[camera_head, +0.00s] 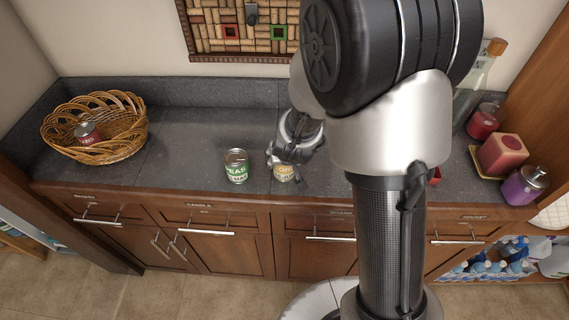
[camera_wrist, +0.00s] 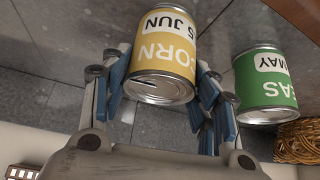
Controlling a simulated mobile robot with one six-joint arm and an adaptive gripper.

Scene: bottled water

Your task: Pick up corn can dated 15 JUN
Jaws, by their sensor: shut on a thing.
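The corn can (camera_head: 284,172) has a yellow label and stands on the grey counter in the head view, partly hidden by my gripper (camera_head: 296,150). In the wrist view the corn can (camera_wrist: 165,55) shows "ORN" and "5 JUN" upside down; the first digit of the date is cut off. My gripper (camera_wrist: 168,100) is shut on the corn can, with blue finger pads on both sides of it. A green peas can (camera_head: 236,167) stands to its left on the counter; it also shows in the wrist view (camera_wrist: 265,85), with "MAY" on its label.
A wicker basket (camera_head: 120,148) with a red-labelled can (camera_head: 88,133) in it sits at the left of the counter (camera_head: 190,135). Red and purple jars (camera_head: 524,186) and a bottle (camera_head: 478,75) stand at the right. Counter between basket and peas can is clear.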

